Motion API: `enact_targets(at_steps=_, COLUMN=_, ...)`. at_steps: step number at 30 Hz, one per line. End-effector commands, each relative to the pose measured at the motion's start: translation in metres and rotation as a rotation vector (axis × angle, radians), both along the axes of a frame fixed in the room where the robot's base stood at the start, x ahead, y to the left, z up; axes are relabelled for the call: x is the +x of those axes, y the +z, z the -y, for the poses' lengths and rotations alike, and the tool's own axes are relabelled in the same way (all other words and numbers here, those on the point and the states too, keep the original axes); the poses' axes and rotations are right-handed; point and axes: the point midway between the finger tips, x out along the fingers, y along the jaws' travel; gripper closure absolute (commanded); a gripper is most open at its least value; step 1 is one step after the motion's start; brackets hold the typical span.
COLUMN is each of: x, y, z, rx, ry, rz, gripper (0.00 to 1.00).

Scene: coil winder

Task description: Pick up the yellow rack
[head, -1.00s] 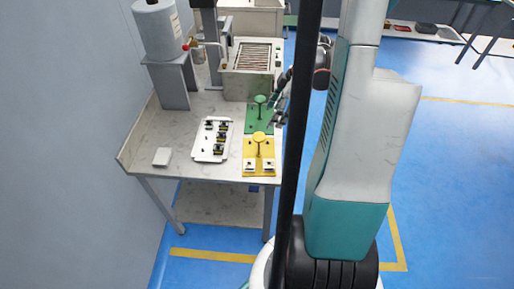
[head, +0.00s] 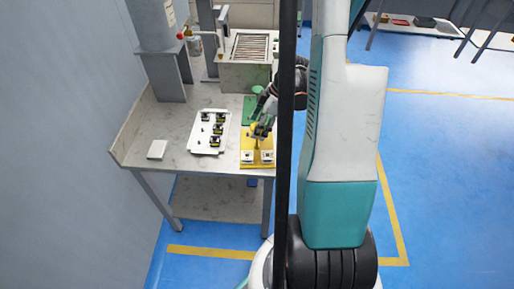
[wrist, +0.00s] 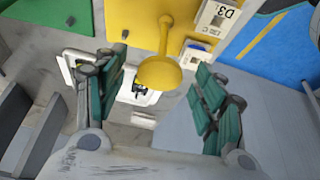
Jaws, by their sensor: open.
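The yellow rack (head: 246,139) lies flat at the front right of the table. It has a post with a round yellow knob, and two white labelled pieces (head: 248,157) on its front part. In the wrist view, the knob (wrist: 158,73) appears between the two green-padded fingers, with clear space on both sides. I cannot tell the exact height gap.
A green rack (head: 248,106) stands just behind the yellow one. A white tray (head: 195,143) with several black parts lies to the left. A small white block (head: 157,149) is near the left edge. A metal box (head: 245,77) stands behind.

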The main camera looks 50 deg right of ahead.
Motion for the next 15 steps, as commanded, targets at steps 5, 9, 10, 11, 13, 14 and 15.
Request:
enact_targets(at_steps=5, x=0.006, y=-0.021, z=-0.006, rx=0.0, ry=0.001, rz=0.0, gripper=0.36)
enact_targets(at_steps=9, x=0.006, y=-0.02, z=-0.006, rx=-0.001, ry=0.0, rz=0.001, gripper=0.36)
enact_targets(at_steps=10, x=0.006, y=-0.02, z=-0.006, rx=0.0, ry=0.0, rz=0.0, gripper=0.36)
enact_targets(at_steps=11, x=0.006, y=-0.02, z=-0.006, rx=0.0, ry=0.0, rz=0.0, gripper=0.36)
enact_targets(at_steps=13, x=0.006, y=-0.02, z=-0.006, rx=0.0, ry=0.0, rz=0.0, gripper=0.5)
enact_targets(at_steps=14, x=0.006, y=-0.02, z=-0.006, rx=0.0, ry=0.0, rz=0.0, gripper=0.57)
enact_targets(at_steps=15, x=0.006, y=-0.02, z=-0.006, rx=0.0, ry=0.0, rz=0.0, gripper=0.66)
